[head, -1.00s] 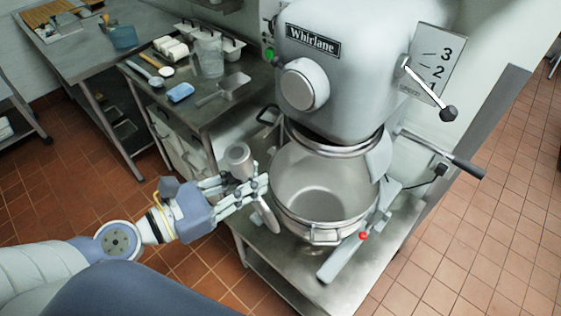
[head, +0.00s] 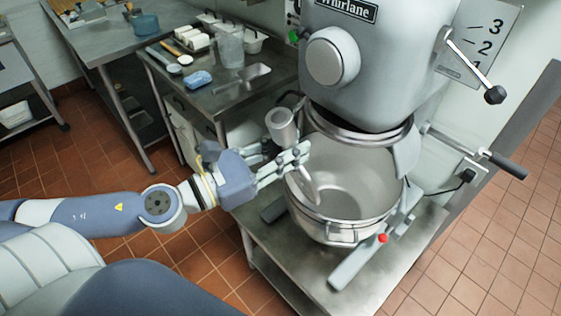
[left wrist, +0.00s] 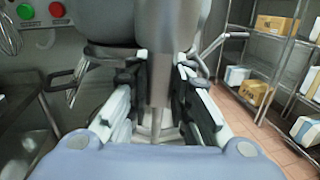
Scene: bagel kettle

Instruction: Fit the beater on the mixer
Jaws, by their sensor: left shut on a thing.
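My left gripper (head: 298,160) is shut on the grey metal beater (head: 282,126). The beater's thick round upper end stands above the fingers and its curved lower part hangs below them, at the left rim of the steel bowl (head: 345,229). Whether it touches the rim I cannot tell. The grey mixer (head: 385,75) rises above and behind the bowl, with the beater left of its head. The underside of the head, where a beater would attach, is hidden. In the left wrist view, the beater's shaft (left wrist: 159,80) stands upright between the fingers.
A steel side table (head: 225,103) with a clear jug (head: 230,52), a blue item (head: 197,79) and a scoop (head: 250,76) stands at the back left. A lever with a black knob (head: 495,95) and a handle (head: 508,166) stick out right of the mixer.

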